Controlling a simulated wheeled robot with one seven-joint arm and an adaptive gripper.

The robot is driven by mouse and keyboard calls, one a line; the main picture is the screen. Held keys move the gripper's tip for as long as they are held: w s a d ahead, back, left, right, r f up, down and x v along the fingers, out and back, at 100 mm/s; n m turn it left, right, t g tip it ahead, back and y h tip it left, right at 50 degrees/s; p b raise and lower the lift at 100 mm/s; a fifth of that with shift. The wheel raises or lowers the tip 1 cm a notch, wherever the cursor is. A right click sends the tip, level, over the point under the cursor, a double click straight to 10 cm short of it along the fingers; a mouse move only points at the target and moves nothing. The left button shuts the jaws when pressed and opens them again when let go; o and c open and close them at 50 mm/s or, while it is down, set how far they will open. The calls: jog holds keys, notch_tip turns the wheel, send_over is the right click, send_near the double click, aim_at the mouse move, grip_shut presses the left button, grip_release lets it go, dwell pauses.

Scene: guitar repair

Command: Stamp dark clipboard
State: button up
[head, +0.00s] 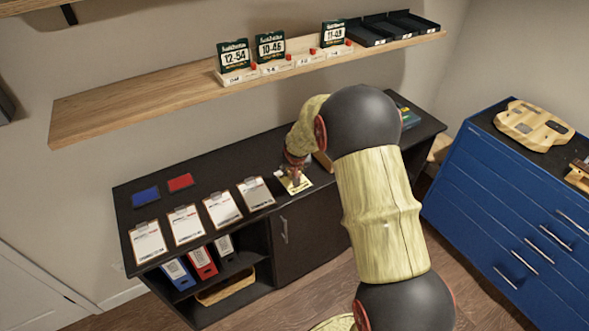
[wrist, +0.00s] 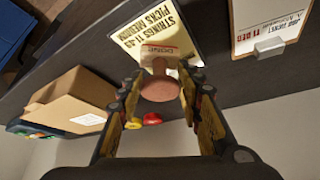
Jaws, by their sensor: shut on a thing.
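My gripper (head: 296,164) is low over the black bench, right of the row of clipboards. In the wrist view my gripper (wrist: 161,78) is shut on a stamp (wrist: 160,86), its fingers on either side of the round wooden knob. The stamp's pale block lies beyond the knob, over a cream card. Several clipboards with white sheets lie in a row, from the leftmost (head: 148,243) to the rightmost (head: 255,194). The sheets cover most of the boards, so I cannot tell which one is dark. A clipboard (wrist: 268,22) also shows in the wrist view.
A blue pad (head: 145,196) and a red pad (head: 180,182) lie behind the clipboards. The cream card (head: 293,182) with printed words lies under my gripper. A cardboard box (wrist: 72,105) stands nearby. A wooden shelf (head: 130,105) hangs above the bench; a blue cabinet (head: 480,205) stands right.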

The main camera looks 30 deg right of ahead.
jog(key=shift+f+b, duration=0.6)
dwell(1.0)
jog(key=shift+r+p, duration=2.3)
jog(key=shift+r, duration=1.2)
